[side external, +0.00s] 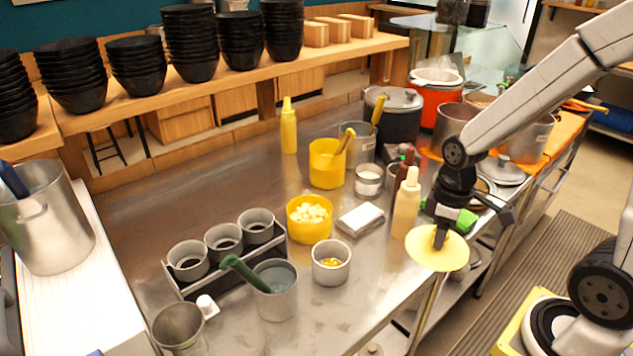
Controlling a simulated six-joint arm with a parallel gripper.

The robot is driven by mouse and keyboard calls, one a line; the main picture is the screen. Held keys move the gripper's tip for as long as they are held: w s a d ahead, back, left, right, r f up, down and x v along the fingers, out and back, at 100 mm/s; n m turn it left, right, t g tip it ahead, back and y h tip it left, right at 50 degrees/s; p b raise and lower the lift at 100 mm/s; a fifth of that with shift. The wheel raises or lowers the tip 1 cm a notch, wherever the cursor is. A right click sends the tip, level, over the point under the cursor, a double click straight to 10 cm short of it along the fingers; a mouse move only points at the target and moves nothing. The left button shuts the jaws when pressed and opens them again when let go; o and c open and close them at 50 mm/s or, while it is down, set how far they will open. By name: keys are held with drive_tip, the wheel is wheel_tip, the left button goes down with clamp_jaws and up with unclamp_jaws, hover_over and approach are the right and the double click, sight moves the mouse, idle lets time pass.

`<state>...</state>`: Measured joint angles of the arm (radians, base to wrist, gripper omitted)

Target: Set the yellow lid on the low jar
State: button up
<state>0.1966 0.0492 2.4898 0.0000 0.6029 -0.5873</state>
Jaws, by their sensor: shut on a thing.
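The round yellow lid (436,254) hangs from my gripper (440,234), which is shut on it from above. It is at the right front edge of the steel counter and looks nearly level. The low yellow jar (308,232) stands on the counter to the left of the lid, open at the top, with white cubes showing inside. A taller yellow jar (326,172) stands behind it with a utensil in it. The exact height of the lid above the counter cannot be told.
A metal cup (331,268) stands in front. A rack of cups (182,289) is left.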

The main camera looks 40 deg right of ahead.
drive_tip(key=w+a, duration=0.3)
drive_tip(key=w, duration=1.3)
drive_tip(key=w+a, duration=0.3)
drive_tip(key=w, duration=1.2)
drive_tip(key=shift+w+f, duration=0.35)
drive_tip(key=shift+f, duration=0.05)
drive_tip(key=shift+f, duration=0.2)
drive_tip(key=shift+f, duration=1.7)
drive_tip(key=shift+f, duration=0.75)
drive_tip(key=o, duration=1.2)
drive_tip(key=shift+c, duration=0.2)
